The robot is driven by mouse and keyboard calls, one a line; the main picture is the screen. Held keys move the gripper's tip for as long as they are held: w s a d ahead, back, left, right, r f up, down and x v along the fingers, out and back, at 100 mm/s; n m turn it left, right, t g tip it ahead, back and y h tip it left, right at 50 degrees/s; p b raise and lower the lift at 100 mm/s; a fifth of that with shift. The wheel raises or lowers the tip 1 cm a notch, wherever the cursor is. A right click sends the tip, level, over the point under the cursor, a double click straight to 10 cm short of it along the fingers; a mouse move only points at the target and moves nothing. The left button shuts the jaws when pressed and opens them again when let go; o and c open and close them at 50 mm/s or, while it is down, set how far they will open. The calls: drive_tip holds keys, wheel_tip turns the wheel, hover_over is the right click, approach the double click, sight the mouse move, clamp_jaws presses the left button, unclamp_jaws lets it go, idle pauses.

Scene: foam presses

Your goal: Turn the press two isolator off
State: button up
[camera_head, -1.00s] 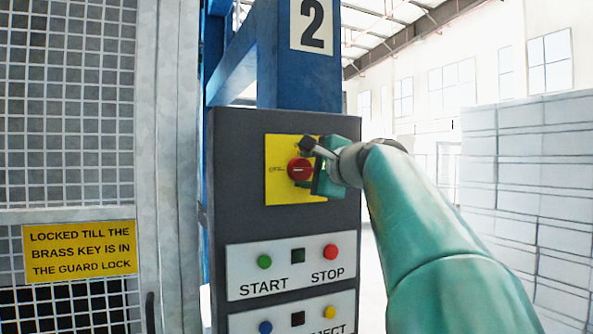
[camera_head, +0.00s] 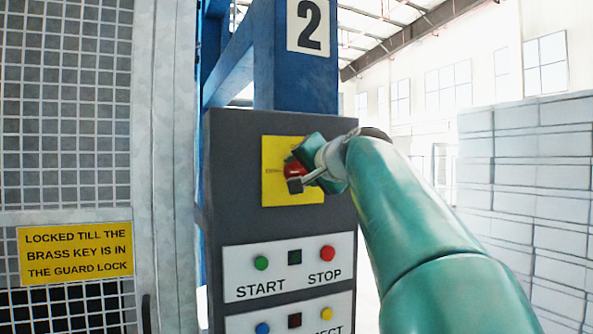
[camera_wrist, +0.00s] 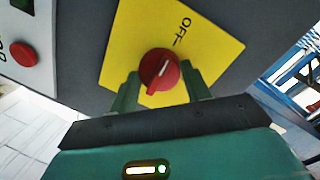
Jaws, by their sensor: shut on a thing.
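The isolator is a red rotary knob (camera_head: 292,170) on a yellow plate (camera_head: 275,190) at the top of the dark control box. In the wrist view the knob (camera_wrist: 158,70) sits between the two green fingers of my gripper (camera_wrist: 160,73), which is shut on it. The knob's raised bar lies roughly in line with the word OFF (camera_wrist: 182,30) printed on the plate. Which end of the bar is the pointer I cannot tell. In the head view my gripper (camera_head: 305,170) is tilted and hides the knob's right side and part of the plate.
Below the plate are a green START button (camera_head: 261,263) and a red STOP button (camera_head: 328,253), with another button panel under them. A mesh guard door (camera_head: 65,120) stands at left. The blue post (camera_head: 295,80) carries a number 2. Pale stacked blocks (camera_head: 525,200) stand at right.

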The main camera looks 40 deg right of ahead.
drive_tip(key=shift+n, duration=1)
drive_tip(key=shift+c, duration=0.2)
drive_tip(key=o, duration=1)
drive_tip(key=v, duration=1.3)
drive_tip(key=shift+s+a, duration=0.35)
